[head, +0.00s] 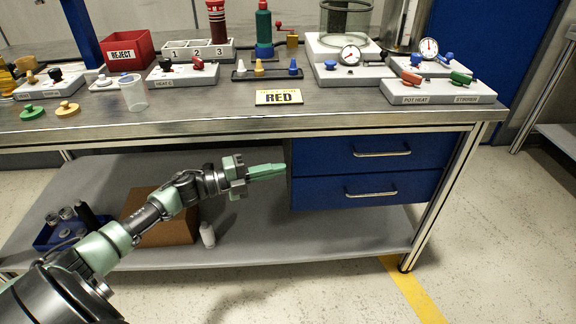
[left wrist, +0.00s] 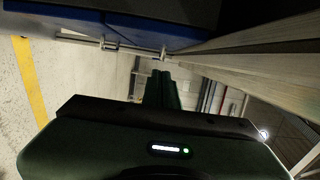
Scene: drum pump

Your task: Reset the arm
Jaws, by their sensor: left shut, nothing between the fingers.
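My left gripper (head: 268,171) is in the head view, in front of the workbench (head: 225,116) and below the level of its top. It points right, toward the blue drawers, with its green fingers together and nothing between them. My left arm reaches in from the lower left. My right gripper is not in view.
Blue drawers (head: 372,170) hang underneath. A cardboard box (head: 160,215) and white bottle (head: 207,235) are on the lower shelf.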

